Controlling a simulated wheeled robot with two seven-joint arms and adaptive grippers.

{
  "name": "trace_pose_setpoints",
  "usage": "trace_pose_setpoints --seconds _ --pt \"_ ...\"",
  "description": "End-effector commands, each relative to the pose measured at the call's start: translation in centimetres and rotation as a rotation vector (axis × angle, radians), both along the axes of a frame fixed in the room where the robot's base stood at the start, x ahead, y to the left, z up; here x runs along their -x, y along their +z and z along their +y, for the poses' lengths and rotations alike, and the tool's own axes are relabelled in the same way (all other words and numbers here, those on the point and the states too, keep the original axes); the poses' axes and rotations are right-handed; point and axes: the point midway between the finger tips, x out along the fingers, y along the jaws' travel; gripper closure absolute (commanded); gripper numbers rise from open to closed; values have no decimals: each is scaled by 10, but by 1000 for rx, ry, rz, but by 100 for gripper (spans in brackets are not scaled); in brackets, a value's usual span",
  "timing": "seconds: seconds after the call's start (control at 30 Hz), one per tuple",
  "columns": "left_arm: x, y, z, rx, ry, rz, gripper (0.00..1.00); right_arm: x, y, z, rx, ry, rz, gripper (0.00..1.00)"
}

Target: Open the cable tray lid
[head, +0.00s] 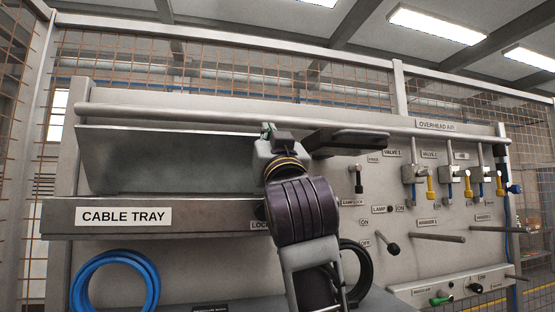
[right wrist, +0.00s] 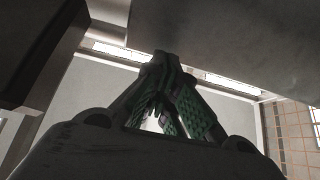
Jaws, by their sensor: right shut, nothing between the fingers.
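The cable tray (head: 220,220) is a long grey ledge at the left of the head view, with a "CABLE TRAY" label (head: 124,216) on its front. A broad grey panel (head: 170,160), which looks like its lid, stands raised above the ledge, below a horizontal rail. My right gripper (head: 268,130) is at the panel's right end, near the rail. In the right wrist view its green-padded fingers (right wrist: 162,95) are shut and empty, close to a large grey surface (right wrist: 235,40). Contact cannot be told.
A grey rail (head: 180,115) runs along the top of the board. Right of my arm are valves with coloured handles (head: 430,185), lamp and knob controls, and projecting rods (head: 438,238). A blue hose coil (head: 115,280) hangs below the tray. Wire mesh fencing stands behind.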

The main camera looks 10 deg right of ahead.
Motion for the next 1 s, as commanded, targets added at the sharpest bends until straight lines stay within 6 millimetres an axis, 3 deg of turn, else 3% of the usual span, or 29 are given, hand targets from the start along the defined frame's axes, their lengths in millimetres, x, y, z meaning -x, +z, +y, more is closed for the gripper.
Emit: trace_pose_setpoints --seconds 0.7,1.0 --pt "0 0 -1 0 0 0 80 65 -45 0 -2 1 0 100" --pt "0 0 -1 0 0 0 80 84 -58 0 0 0 1 100"
